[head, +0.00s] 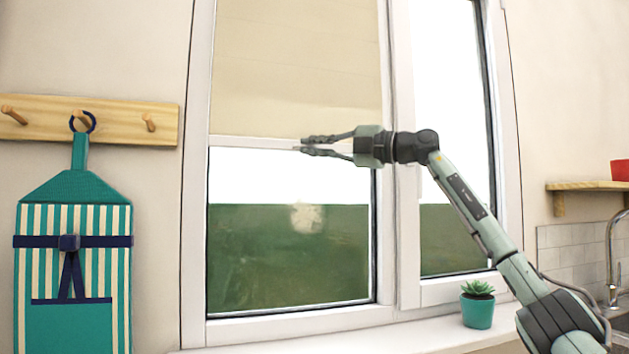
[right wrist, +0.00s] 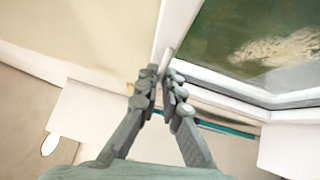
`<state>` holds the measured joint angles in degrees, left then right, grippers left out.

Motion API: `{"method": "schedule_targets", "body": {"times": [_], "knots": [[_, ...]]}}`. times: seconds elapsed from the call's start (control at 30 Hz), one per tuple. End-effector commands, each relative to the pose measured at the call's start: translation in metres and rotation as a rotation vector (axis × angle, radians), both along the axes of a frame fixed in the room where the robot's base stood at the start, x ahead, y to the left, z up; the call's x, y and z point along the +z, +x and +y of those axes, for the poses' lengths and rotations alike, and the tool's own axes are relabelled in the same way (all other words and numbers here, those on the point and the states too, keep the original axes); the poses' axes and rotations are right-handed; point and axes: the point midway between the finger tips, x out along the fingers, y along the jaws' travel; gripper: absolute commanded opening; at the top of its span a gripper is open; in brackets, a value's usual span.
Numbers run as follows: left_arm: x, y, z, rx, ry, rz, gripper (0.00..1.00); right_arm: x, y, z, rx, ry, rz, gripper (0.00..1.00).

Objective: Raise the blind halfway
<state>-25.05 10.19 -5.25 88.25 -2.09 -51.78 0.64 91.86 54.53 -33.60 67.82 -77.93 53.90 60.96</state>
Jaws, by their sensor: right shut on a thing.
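The beige blind (head: 292,65) covers the upper part of the left window pane, and its lower edge sits a little above mid-height. A pale bottom bar (head: 245,142) runs along that edge. My right gripper (head: 302,145) reaches in from the right and is shut on the bar near its middle. In the right wrist view, the blind (right wrist: 95,28) fills the upper left, and the bar (right wrist: 178,28) runs down between the fingertips of my right gripper (right wrist: 164,85). My left gripper is not in view.
The window frame (head: 402,180) stands behind my right arm. A small potted succulent (head: 477,308) stands on the sill (head: 420,338) close to that arm. A striped apron (head: 72,260) hangs from a wooden peg rack (head: 100,112) at left. A shelf (head: 590,186) with a red pot (head: 620,170) is at right.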

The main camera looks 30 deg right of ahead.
Motion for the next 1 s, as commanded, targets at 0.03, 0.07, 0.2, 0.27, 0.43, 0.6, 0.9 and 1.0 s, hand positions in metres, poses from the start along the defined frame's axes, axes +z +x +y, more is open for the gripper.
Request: {"method": "schedule_targets", "body": {"times": [0.03,0.07,0.2,0.27,0.43,0.6,0.9,1.0], "knots": [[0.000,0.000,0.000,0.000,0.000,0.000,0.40,0.012,-0.001,0.000,0.001,0.004,-0.005,0.00],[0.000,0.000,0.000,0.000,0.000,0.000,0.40,0.017,-0.001,0.000,0.001,0.003,-0.005,0.00],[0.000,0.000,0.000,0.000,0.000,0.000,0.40,0.030,-0.001,-0.001,-0.001,0.002,-0.003,0.00],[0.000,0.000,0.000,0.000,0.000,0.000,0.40,0.034,0.000,0.000,0.000,0.002,-0.003,0.00],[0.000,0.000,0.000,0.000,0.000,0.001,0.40,0.038,0.000,-0.001,-0.001,0.001,-0.002,0.00],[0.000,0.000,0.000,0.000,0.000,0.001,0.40,0.037,0.000,-0.001,-0.001,0.001,-0.001,0.00],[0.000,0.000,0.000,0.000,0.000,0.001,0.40,0.037,0.000,0.000,-0.001,0.001,-0.001,0.27],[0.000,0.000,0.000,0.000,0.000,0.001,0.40,0.037,0.000,0.000,0.000,0.000,0.000,0.27]]}}
